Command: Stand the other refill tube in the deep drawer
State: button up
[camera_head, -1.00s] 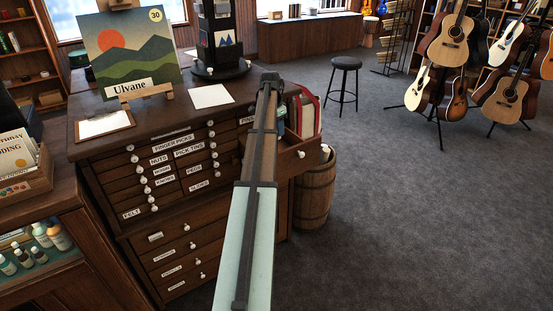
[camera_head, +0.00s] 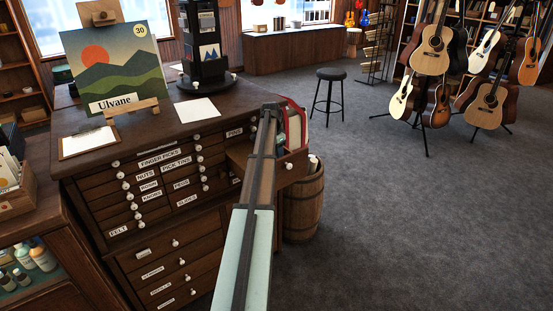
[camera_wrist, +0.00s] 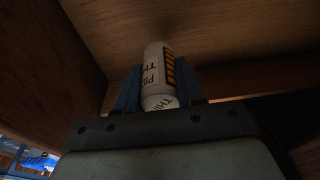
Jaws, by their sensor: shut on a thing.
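A white refill tube (camera_wrist: 153,66) with black lettering and an orange-and-black patch shows in the wrist view. My gripper (camera_wrist: 158,84) is shut on it, with one blue finger on each side. The tube's lettered near end points toward the camera. Wooden walls of the deep drawer (camera_wrist: 45,60) appear to surround it, in shadow. In the head view the open drawer (camera_head: 294,168) juts from the right of the cabinet. I cannot tell whether the tube touches the drawer's bottom.
The cabinet (camera_head: 130,245) has several labelled small drawers, all apparently shut. A red-edged object (camera_head: 296,122) stands beside my arm at the open drawer. A barrel (camera_head: 305,205) stands just beyond. An easel picture (camera_head: 118,65) and white paper (camera_head: 198,110) rest on top.

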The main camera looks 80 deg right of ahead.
jog(key=shift+f, duration=1.4)
jog(key=shift+f, duration=0.1)
jog(key=o, duration=1)
jog(key=r, duration=0.7)
jog(key=w+a+r, duration=0.1)
jog(key=r, duration=0.2)
jog(key=shift+w+r, duration=0.1)
jog(key=shift+r, duration=0.3)
jog(key=shift+a+r, duration=0.1)
jog(key=shift+r, duration=0.55)
jog(key=shift+w+a, duration=0.1)
jog(key=shift+w, duration=0.05)
